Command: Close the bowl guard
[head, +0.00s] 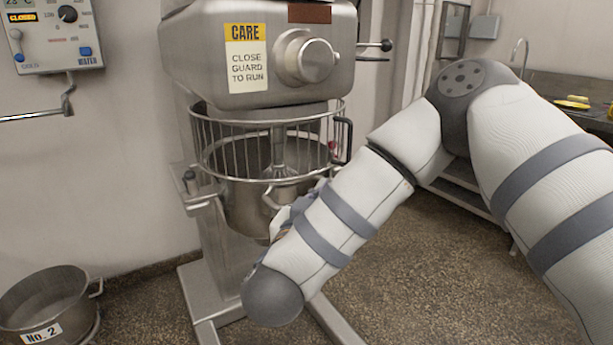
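The bowl guard (238,150) is a wire cage around the front of the mixer (195,60), above the metal bowl (238,202). Its black handle (348,142) is at the right side of the cage. I cannot tell whether the guard is fully shut. My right arm reaches in from the right and bends in front of the bowl. My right gripper (290,213) is mostly hidden behind my forearm, close to the bowl's front and below the guard. Its fingers cannot be made out, and no hold on the handle shows. My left gripper is out of view.
A pot marked No. 2 (45,312) stands on the floor at the lower left. A control box (50,35) and a metal lever (40,116) are on the left wall. A counter (565,88) stands at the right. Open floor lies right of the mixer.

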